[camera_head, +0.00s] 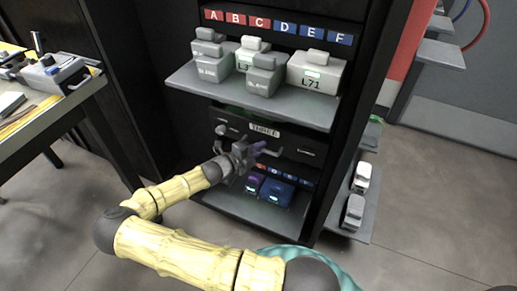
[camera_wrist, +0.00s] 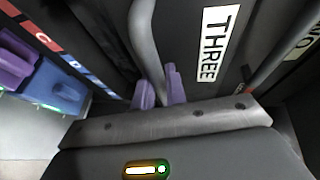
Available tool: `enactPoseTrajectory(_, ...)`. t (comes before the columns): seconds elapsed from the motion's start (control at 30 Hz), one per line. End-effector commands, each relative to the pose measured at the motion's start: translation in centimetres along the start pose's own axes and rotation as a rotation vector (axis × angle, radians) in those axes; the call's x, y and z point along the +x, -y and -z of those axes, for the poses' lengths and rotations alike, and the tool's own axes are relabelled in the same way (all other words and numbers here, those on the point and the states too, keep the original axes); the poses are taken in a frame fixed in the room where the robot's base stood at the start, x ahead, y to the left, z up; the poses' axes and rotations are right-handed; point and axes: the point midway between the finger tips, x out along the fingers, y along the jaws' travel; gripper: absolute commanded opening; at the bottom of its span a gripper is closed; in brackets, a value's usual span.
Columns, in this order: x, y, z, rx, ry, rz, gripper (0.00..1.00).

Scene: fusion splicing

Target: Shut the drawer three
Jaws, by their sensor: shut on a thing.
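The drawer three has a dark front with a white label reading THREE (camera_head: 264,130), and the label shows large in the wrist view (camera_wrist: 215,45). Its grey bar handle (camera_wrist: 147,45) runs down between my two purple fingers. My gripper (camera_head: 255,150) is at the drawer front, and its fingers (camera_wrist: 158,88) are shut on the handle. My wrist hides part of the drawer front in the head view. A strip of dark green shows just above the front, but I cannot tell how far the drawer stands out.
Above is a grey shelf (camera_head: 190,78) with several grey and white boxes. Below is another shelf (camera_head: 235,204) with purple and blue devices (camera_head: 277,191). A workbench (camera_head: 50,115) stands at left. Small white devices (camera_head: 361,178) sit right of the cabinet. The floor at right is clear.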

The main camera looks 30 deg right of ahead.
Motion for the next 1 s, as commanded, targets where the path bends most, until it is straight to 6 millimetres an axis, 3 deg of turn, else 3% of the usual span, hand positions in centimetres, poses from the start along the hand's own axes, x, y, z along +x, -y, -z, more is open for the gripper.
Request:
enactPoseTrajectory(0.4,3.5,0.9,-1.5,-0.001,0.001,-0.001,0.0)
enactPoseTrajectory(0.7,3.7,0.9,-1.7,0.001,0.003,0.001,0.0)
enactPoseTrajectory(0.73,3.8,0.9,-1.7,0.001,0.003,0.001,0.17)
enactPoseTrajectory(0.77,3.8,0.9,-1.7,0.001,0.003,0.001,0.22)
enactPoseTrajectory(1.0,3.7,0.9,-1.6,0.001,0.0,0.002,0.22)
